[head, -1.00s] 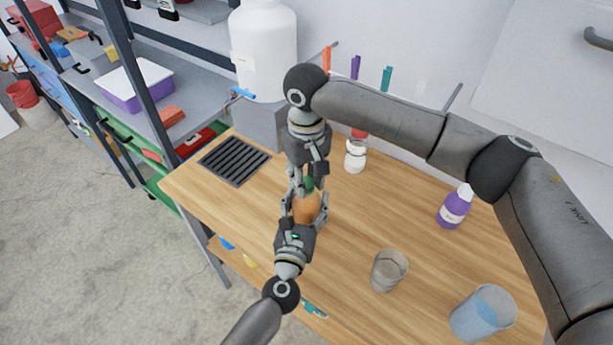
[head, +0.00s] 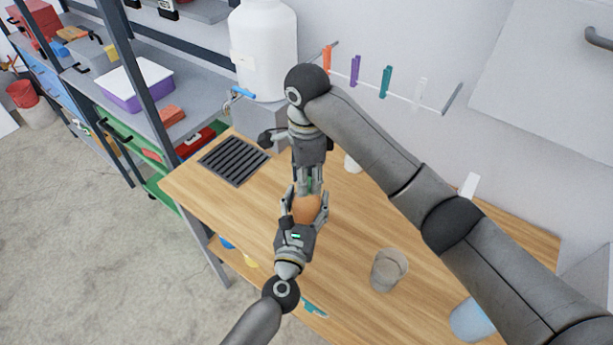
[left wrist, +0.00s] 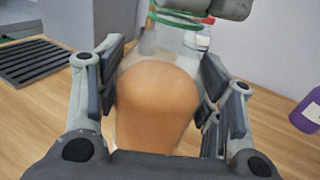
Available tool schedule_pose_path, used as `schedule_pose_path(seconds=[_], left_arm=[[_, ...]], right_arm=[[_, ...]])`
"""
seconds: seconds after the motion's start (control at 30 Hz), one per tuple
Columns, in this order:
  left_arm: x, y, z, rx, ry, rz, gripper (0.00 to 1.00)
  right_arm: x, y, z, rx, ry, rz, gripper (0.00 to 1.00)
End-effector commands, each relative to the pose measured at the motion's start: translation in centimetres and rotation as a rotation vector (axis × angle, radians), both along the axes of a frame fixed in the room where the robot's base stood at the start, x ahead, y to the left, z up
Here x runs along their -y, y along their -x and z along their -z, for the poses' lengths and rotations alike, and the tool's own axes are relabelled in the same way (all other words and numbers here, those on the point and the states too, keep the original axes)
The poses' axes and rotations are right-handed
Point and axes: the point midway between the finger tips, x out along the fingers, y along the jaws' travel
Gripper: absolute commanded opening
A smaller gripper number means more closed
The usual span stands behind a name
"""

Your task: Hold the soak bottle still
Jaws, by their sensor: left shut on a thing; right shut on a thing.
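The soak bottle (head: 306,209) stands on the wooden worktop, its lower part orange-brown. My left gripper (head: 306,200) is shut around its body from the near side. In the left wrist view the bottle (left wrist: 158,100) sits between the two finger pads, with clear walls above the orange part and a green ring (left wrist: 178,18) around its neck. My right gripper (head: 311,184) comes from above and behind and is shut on the green cap (head: 310,183), which is mostly hidden by its fingers. Part of the right gripper shows at the top of the left wrist view.
A dark drain grate (head: 234,161) lies at the worktop's left end, below a large white tank (head: 263,55) with a blue tap. A clear cup (head: 388,270) and a blue cup (head: 467,320) stand to the right. Coloured clips (head: 355,70) hang along the wall.

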Motion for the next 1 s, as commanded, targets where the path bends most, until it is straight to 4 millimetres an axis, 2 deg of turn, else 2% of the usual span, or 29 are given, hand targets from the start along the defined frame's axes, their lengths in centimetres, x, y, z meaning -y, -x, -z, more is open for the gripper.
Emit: schedule_pose_path(seconds=[0.1, 0.3, 0.43, 0.7, 0.73, 0.9, 1.0], left_arm=[[0.01, 0.02, 0.01, 0.000, -0.001, 0.000, 0.00], [0.00, 0.03, 0.02, 0.000, -0.001, 0.000, 0.00], [0.00, 0.03, 0.03, -0.001, -0.001, 0.000, 0.00], [0.01, 0.03, 0.04, -0.001, -0.001, 0.000, 0.00], [0.01, 0.03, 0.04, -0.001, -0.001, 0.000, 0.00], [0.01, 0.04, 0.04, -0.001, -0.001, 0.000, 0.00], [0.01, 0.04, 0.05, -0.001, -0.001, 0.001, 0.00]], right_arm=[[-0.03, -0.03, -0.07, 0.001, -0.001, 0.206, 0.21], [0.02, -0.06, -0.06, 0.002, 0.001, 0.448, 0.21], [0.03, -0.07, -0.05, 0.002, 0.000, 0.506, 0.21], [0.02, -0.08, -0.06, 0.002, 0.000, 0.511, 0.21], [0.02, -0.08, -0.06, 0.002, 0.000, 0.510, 0.30], [0.03, -0.07, -0.05, 0.002, 0.000, 0.509, 0.51], [0.03, -0.05, -0.03, 0.001, 0.000, 0.509, 0.51]])
